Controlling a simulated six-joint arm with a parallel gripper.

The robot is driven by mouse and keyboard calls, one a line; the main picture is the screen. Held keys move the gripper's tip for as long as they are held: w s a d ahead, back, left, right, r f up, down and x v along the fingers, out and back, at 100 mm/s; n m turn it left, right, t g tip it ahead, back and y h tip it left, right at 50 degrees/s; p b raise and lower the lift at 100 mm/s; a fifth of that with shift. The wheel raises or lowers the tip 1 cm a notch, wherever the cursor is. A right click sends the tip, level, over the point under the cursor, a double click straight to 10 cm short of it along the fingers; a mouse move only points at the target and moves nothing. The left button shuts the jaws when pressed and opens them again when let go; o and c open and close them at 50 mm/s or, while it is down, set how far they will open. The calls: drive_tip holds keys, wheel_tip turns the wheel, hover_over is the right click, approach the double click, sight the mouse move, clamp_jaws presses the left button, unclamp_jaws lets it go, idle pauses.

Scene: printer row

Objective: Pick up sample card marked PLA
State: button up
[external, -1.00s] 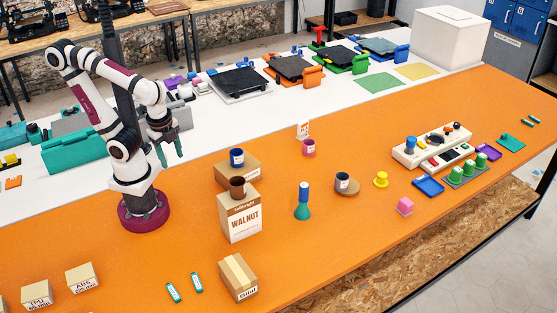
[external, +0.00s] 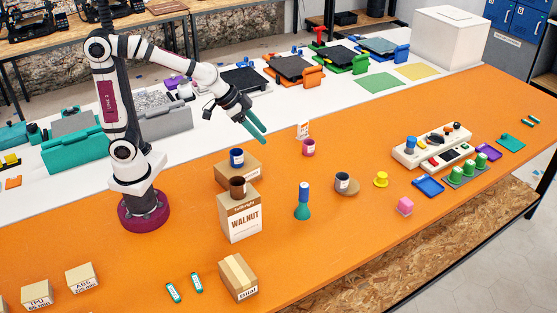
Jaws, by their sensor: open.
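No marking PLA can be read on any card. A small upright white card with orange print (external: 303,130) stands on the orange table behind the pink mug; its lettering is too small to read. Two flat teal-and-white tags, the left one (external: 173,292) and the right one (external: 197,283), lie at the front left, also unreadable. My gripper (external: 262,133), with teal fingers, is open and empty. It hangs in the air left of the upright card, pointing down and right, apart from everything.
A blue mug (external: 237,157) on a low box and a brown cup on the WALNUT box (external: 240,215) stand in front of my gripper. A pink mug (external: 309,147) is close to the upright card. TPU and ABS boxes (external: 82,277) sit front left.

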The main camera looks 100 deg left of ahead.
drive_tip(key=w+a+n+t+y, duration=0.1)
drive_tip(key=w+a+n+y, duration=0.15)
drive_tip(key=a, duration=0.65)
drive_tip(key=n+y, duration=0.6)
drive_tip(key=y, duration=0.1)
hover_over(299, 124)
drive_tip(key=s+d, duration=0.6)
drive_tip(key=d, duration=0.5)
wheel_tip(299, 124, down, 16)
drive_tip(key=shift+g, duration=0.3)
drive_tip(key=x, duration=1)
drive_tip(key=shift+f, duration=0.2)
drive_tip(key=x, duration=0.6)
drive_tip(key=shift+s+f, duration=0.25)
drive_tip(key=shift+f, duration=0.1)
clamp_jaws()
